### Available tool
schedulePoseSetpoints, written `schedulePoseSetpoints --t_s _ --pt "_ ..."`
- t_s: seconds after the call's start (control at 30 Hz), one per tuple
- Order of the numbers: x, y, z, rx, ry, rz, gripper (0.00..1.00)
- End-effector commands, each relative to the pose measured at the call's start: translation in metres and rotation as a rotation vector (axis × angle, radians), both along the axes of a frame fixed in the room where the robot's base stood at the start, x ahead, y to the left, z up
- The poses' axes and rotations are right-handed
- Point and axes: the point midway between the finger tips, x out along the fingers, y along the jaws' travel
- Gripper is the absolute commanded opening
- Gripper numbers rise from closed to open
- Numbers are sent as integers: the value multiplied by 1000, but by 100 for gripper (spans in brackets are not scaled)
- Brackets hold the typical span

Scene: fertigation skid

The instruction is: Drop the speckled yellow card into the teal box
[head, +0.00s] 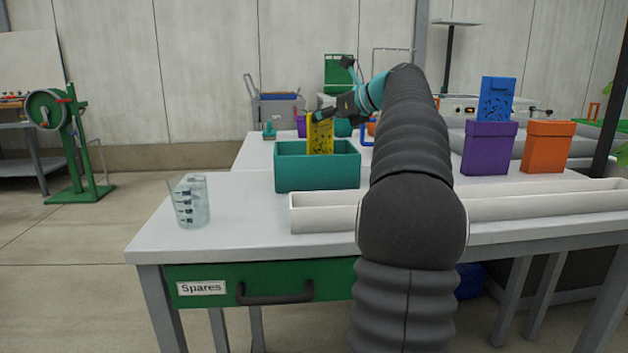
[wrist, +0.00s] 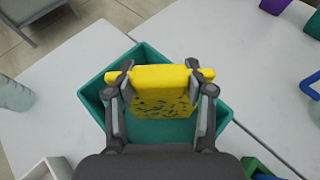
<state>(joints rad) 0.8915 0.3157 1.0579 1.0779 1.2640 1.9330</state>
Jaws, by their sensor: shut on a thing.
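The speckled yellow card (head: 320,135) is upright in my gripper, over the teal box (head: 315,176). In the head view its lower end reaches down to the box's opening. In the wrist view the card (wrist: 160,92) sits between the two fingers of my gripper (wrist: 160,95), one at each side edge. The open teal box (wrist: 222,122) lies below and around it in that view. My gripper (head: 322,116) is shut on the card. Whether the card touches the box's inside cannot be told.
A clear beaker (head: 188,202) stands left of the box. A long white trough (head: 520,203) runs along the front right. A purple box (head: 488,148), a blue speckled card (head: 496,98) and an orange box (head: 547,147) are at right.

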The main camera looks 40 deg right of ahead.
Motion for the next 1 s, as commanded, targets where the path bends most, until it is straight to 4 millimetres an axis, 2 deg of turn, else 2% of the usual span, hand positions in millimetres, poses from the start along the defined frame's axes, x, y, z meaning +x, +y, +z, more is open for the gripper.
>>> schedulePoseSetpoints --t_s 0.3,0.33,0.43,0.8,1.0 --pt "0 0 -2 0 0 0 18" --pt "0 0 -2 0 0 0 55" --pt "0 0 -2 0 0 0 80" --pt "-2 -1 -1 0 0 -1 82" --pt "-22 -6 8 -1 -1 -4 82"
